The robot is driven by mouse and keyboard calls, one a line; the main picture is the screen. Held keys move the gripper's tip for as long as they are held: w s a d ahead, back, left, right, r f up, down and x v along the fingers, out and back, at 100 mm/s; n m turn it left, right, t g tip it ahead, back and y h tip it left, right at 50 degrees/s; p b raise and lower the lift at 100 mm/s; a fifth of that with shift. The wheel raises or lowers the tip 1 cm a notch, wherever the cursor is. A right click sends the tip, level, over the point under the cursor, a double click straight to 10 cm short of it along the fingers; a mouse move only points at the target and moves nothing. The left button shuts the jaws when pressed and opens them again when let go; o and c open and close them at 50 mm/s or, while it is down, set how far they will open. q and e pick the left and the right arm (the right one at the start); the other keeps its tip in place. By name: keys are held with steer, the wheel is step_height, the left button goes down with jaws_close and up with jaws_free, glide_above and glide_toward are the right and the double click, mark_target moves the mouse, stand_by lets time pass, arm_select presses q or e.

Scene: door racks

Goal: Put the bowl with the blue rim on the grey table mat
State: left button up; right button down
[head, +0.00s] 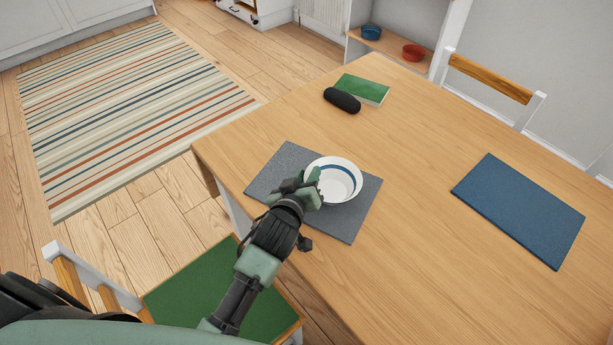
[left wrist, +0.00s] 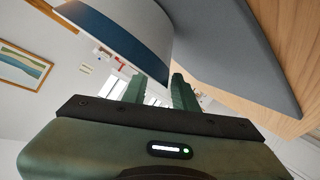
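The white bowl (head: 343,188) has a blue band inside near its rim. It is upright at the grey table mat (head: 346,222), over its right half, and appears to rest on it. My left gripper (head: 304,186) is at the bowl's left side, close to the rim. In the left wrist view the bowl's wall (left wrist: 125,28) runs down towards the fingers (left wrist: 158,92), which stand apart with background showing between them. The mat (left wrist: 225,45) is beside the bowl there. The fingertips are partly hidden in the head view. My right gripper is not in view.
A blue mat (head: 520,210) lies at the right of the table. A black case (head: 342,100) and a green book (head: 364,88) lie at the far edge. Chairs stand near (head: 205,290) and far (head: 490,78). A shelf behind holds a blue bowl (head: 372,32) and a red bowl (head: 413,52).

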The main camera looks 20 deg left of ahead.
arm_select(q)
steer(key=v, duration=1.2)
steer(key=shift+r, duration=0.15)
steer(key=shift+d, duration=0.1)
